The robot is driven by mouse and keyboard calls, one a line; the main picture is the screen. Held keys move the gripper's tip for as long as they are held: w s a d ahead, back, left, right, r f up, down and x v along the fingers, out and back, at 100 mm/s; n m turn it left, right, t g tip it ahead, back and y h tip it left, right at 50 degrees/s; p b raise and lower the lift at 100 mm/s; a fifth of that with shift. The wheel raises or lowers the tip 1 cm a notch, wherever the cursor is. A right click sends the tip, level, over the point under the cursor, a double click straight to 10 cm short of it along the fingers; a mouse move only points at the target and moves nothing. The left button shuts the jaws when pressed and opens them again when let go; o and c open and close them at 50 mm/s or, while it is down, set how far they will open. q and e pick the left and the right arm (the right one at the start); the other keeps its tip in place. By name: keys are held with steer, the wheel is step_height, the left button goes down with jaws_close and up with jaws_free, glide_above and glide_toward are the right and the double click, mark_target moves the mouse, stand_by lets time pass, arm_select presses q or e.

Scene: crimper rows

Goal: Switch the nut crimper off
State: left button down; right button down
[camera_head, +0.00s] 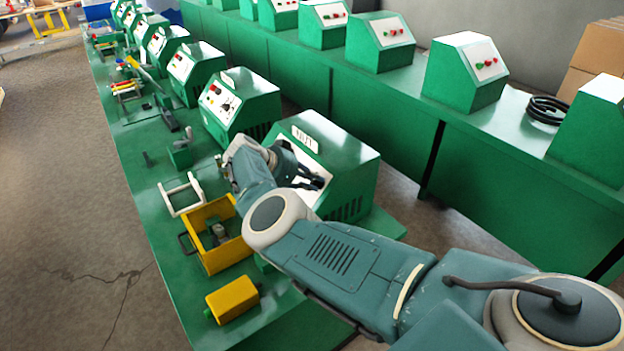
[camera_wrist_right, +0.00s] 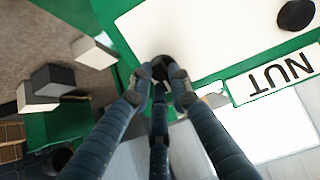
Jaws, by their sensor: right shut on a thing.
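The nut crimper (camera_head: 345,165) is a green box with a white sloped front panel and a "NUT" label (camera_head: 303,137). The label shows upside down in the right wrist view (camera_wrist_right: 285,75). My right gripper (camera_head: 316,182) is at this panel, partly covering it in the head view. In the right wrist view its fingers (camera_wrist_right: 161,80) are shut on a small black knob (camera_wrist_right: 162,64) at the panel's edge. A second black knob (camera_wrist_right: 297,14) is on the panel, apart from the fingers. The knob's setting cannot be told. My left gripper is not in view.
A yellow open box (camera_head: 205,216) and a yellow block (camera_head: 232,298) are on the green bench (camera_head: 160,245) beside my right arm. A white frame (camera_head: 181,195) lies behind them. Similar green machines (camera_head: 238,103) line this bench and the back bench (camera_head: 480,140).

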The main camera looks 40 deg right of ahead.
steer(key=c, duration=1.6)
jaws_free()
steer(key=shift+a+r, duration=0.1)
steer(key=shift+a, duration=0.05)
steer(key=v, duration=0.7)
steer(key=shift+a, duration=0.1)
steer(key=shift+a, duration=0.1)
